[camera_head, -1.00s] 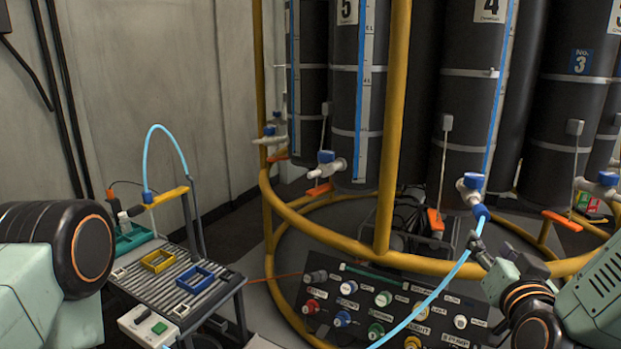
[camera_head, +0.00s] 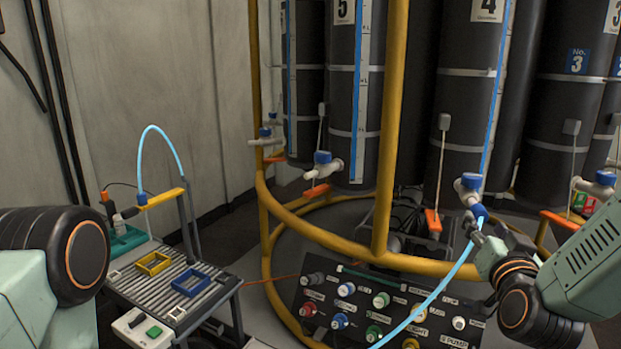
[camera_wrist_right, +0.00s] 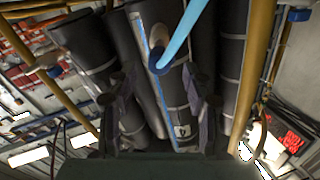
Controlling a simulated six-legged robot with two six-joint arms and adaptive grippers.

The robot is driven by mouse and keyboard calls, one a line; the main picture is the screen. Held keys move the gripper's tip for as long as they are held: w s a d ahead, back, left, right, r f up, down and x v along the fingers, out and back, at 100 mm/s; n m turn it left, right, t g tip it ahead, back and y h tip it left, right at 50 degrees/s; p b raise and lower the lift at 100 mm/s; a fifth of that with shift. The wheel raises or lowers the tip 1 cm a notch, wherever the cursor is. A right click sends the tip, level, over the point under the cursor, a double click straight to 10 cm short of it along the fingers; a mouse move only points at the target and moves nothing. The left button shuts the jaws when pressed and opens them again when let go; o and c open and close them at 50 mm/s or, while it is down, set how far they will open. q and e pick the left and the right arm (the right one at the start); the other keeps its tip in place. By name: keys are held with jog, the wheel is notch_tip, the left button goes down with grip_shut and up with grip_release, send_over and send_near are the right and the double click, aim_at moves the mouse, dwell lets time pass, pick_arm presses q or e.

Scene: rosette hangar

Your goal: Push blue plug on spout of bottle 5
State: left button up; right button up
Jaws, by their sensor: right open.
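Bottle 5 (camera_head: 343,95) is a tall dark cylinder with a blue level strip. Its pale spout (camera_head: 326,172) has a blue-topped valve and nothing on its end. The blue plug (camera_head: 479,213), on the end of a light blue hose, sits at the spout of bottle 4 (camera_head: 466,120). My right gripper (camera_head: 474,234) is just below the plug, beside the hose. In the right wrist view, its two fingers (camera_wrist_right: 160,103) are open and apart, with the plug (camera_wrist_right: 158,60) showing beyond them. My left arm shows at the left edge; its gripper is out of view.
A yellow rail (camera_head: 330,240) rings the bottles, with an upright post (camera_head: 391,130) between bottles 5 and 4. A control panel (camera_head: 375,305) with coloured connectors lies below. A slatted table (camera_head: 165,285) with yellow and blue frames stands at left.

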aim_at(482, 218)
jog(key=x, duration=0.2)
jog(key=shift+w+d+r, duration=0.15)
jog(key=shift+w+d, duration=0.1)
jog(key=shift+x, duration=0.9)
jog(key=shift+s+a, duration=0.1)
dwell(0.4)
grip_shut()
dwell(0.5)
